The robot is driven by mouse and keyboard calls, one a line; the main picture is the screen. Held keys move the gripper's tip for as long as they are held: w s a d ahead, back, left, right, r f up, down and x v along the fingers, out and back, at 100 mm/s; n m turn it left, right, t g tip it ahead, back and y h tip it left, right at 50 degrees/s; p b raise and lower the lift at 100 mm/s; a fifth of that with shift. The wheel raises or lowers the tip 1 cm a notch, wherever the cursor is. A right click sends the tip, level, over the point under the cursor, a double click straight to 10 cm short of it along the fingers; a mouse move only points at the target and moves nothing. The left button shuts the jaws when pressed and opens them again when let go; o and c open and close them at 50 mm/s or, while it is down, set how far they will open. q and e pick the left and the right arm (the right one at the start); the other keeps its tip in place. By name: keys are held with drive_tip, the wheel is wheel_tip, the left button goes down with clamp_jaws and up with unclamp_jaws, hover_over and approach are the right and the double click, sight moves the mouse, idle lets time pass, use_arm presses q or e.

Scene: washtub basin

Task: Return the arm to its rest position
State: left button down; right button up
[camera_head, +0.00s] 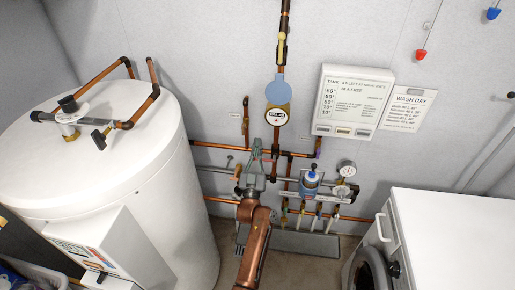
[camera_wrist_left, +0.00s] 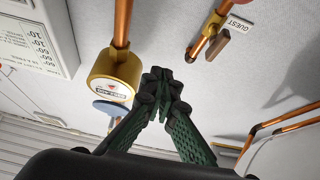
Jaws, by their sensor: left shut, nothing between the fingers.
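My left arm reaches up from the bottom of the head view, with its left gripper (camera_head: 257,150) in front of the pipework on the back wall. In the left wrist view, the dark green fingers of this gripper (camera_wrist_left: 161,88) meet at their tips, shut and empty. A brass water meter (camera_head: 277,116) is just above and right of the gripper in the head view; it also shows left of the fingers in the wrist view (camera_wrist_left: 116,72). Whether the fingers touch any pipe cannot be told. My right gripper is not in view.
A white tank (camera_head: 150,150) stands at left and a white washing machine (camera_head: 455,235) at right. Copper pipes (camera_head: 215,146), a pressure gauge (camera_head: 346,169) and a blue-topped fitting (camera_head: 311,176) are close around the gripper. A white control panel (camera_head: 353,100) hangs above right.

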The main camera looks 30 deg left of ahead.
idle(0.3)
